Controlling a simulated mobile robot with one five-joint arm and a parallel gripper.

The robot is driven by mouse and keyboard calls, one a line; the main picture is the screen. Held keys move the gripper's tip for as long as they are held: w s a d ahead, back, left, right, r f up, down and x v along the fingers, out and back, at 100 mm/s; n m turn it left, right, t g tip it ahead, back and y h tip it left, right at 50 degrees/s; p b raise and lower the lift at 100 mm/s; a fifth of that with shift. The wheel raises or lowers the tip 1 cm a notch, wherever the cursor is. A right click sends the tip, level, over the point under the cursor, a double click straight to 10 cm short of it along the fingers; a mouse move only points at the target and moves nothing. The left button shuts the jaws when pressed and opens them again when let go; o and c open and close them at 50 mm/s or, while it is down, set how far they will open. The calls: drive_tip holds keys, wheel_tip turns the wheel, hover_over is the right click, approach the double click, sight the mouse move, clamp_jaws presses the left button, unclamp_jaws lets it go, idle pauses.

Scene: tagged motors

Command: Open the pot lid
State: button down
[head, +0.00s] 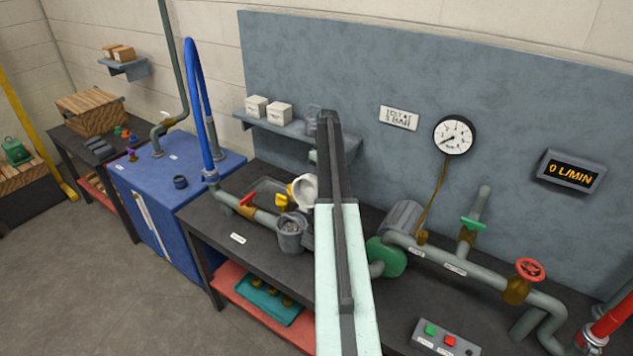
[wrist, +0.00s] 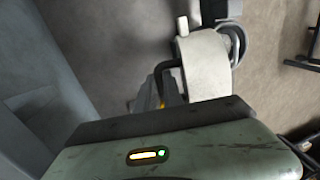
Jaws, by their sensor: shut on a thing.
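A grey pot (head: 290,237) stands on the dark bench, left of my raised arm in the head view. Its top is uncovered and a speckled grey inside shows. A pale round piece, which looks like the pot lid (head: 304,187), is tilted up above and behind the pot, with a yellow part (head: 282,203) at its left. In the wrist view, a pale rounded body, seemingly the lid (wrist: 207,66), is ahead of my gripper (wrist: 198,85), with dark parts beside it. My gripper is shut on it; the jaw contact is unclear. My arm hides the gripper in the head view.
A red-handled valve (head: 248,199) and pipe are left of the pot. A grey tray (head: 262,188) lies behind it. A green pump (head: 388,257) and pipes stand to the right. A shelf (head: 290,130) with white boxes is on the wall panel behind.

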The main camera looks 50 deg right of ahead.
drive_tip(key=shift+s+d+f, duration=0.15)
drive_tip(key=shift+d, duration=0.35)
drive_tip(key=c, duration=1.8)
unclamp_jaws()
drive_tip(key=o, duration=0.3)
drive_tip(key=shift+d+f, duration=0.25)
drive_tip(key=shift+a, duration=0.15)
drive_tip(key=shift+r, duration=0.1)
drive_tip(key=shift+w, duration=0.2)
drive_tip(key=p+v, duration=0.7)
drive_tip(key=p, duration=0.1)
drive_tip(key=shift+r, duration=0.45)
